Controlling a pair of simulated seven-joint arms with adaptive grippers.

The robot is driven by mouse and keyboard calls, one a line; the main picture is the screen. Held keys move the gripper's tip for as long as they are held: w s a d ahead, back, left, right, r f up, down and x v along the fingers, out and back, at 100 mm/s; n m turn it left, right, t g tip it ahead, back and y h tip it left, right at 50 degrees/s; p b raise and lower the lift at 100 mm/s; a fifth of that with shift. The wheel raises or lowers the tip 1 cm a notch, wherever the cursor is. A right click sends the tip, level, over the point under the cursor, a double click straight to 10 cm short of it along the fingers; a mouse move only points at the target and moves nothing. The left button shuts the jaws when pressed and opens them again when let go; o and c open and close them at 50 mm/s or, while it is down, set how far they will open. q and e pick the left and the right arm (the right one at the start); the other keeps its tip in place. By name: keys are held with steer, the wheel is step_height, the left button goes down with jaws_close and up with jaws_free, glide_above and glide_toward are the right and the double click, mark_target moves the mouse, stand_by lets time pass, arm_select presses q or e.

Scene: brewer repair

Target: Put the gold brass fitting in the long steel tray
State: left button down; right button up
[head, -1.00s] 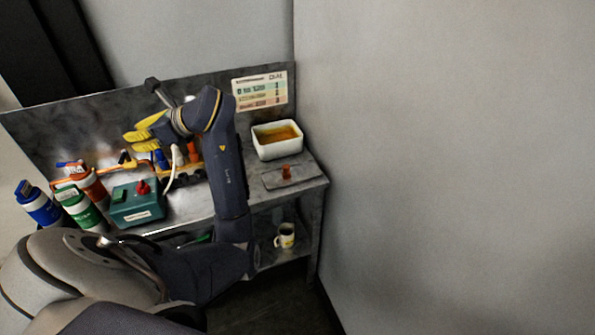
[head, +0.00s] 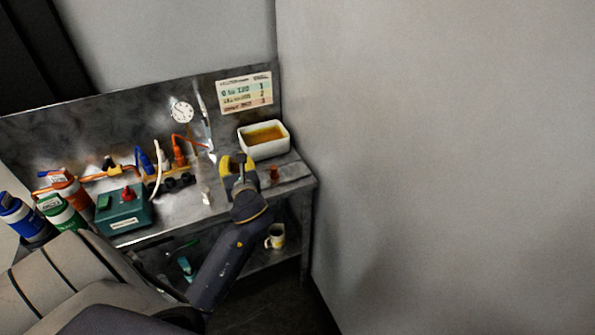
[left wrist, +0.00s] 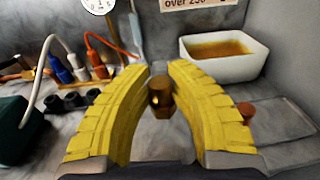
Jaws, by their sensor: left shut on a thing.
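My left gripper (head: 236,167) is over the right part of the steel bench, just in front of the white tub. In the left wrist view its yellow fingers (left wrist: 160,97) are closed on a small gold-brown brass fitting (left wrist: 160,88), held upright between the tips. The fitting is hard to make out in the head view. I cannot clearly identify a long steel tray. A flat grey plate (head: 292,174) lies at the bench's right end, partly hidden by the gripper, with an orange piece (head: 274,174) on it. My right gripper is not in view.
A white tub (head: 245,145) with amber liquid stands at the back right. A green box (head: 122,214), bottles (head: 61,212) and plugs on a power strip (head: 178,154) fill the left. A mug (head: 275,236) sits on the lower shelf. A wall stands right of the bench.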

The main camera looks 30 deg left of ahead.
arm_select(q)
steer(key=shift+w+d+t, duration=0.15)
steer(key=shift+w+t, duration=0.1)
steer(key=shift+t, duration=0.05)
steer(key=w+d, duration=0.3)
steer(key=w, duration=0.2)
steer(key=w+d+f, duration=0.1)
steer(key=w+d, duration=0.3)
steer(key=w, duration=0.1)
steer(key=w+d, duration=0.3)
steer(key=w, duration=0.3)
steer(key=shift+d+f, duration=0.3)
steer(key=shift+f, duration=2.2)
steer(key=shift+w+f, duration=0.2)
steer(key=shift+f, duration=0.25)
steer(key=shift+f, duration=0.15)
steer(key=c, duration=1.3)
jaws_free()
